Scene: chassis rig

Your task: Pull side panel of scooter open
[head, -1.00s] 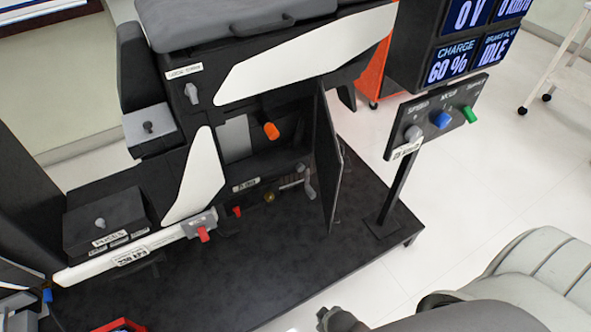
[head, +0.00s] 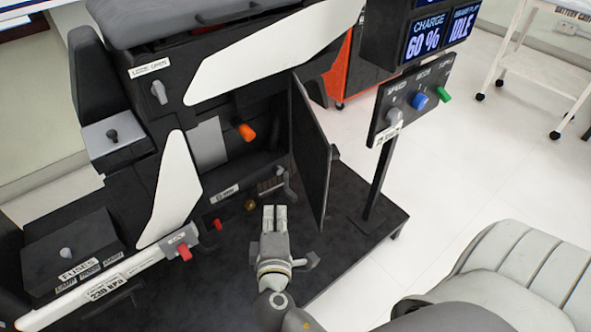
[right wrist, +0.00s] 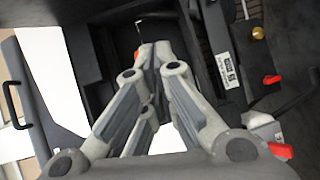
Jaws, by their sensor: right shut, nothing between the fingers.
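The scooter's black side panel (head: 312,150) stands swung out from the body on its right side, leaving the compartment (head: 240,165) behind it exposed. An orange knob (head: 246,131) and a grey plate (head: 209,142) show inside. My right gripper (head: 274,208) is shut and empty, in front of the compartment's lower edge and left of the panel, apart from the panel in the picture. In the right wrist view, my right gripper's fingers (right wrist: 152,48) point toward the dark opening and hide part of the orange knob. My left gripper is not in view.
A post with a knob panel (head: 408,98) stands right of the side panel. A grey seat (head: 510,275) is at lower right. A white tube with a red clip (head: 184,252) runs along the lower left. Floor (head: 450,180) on the right is clear.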

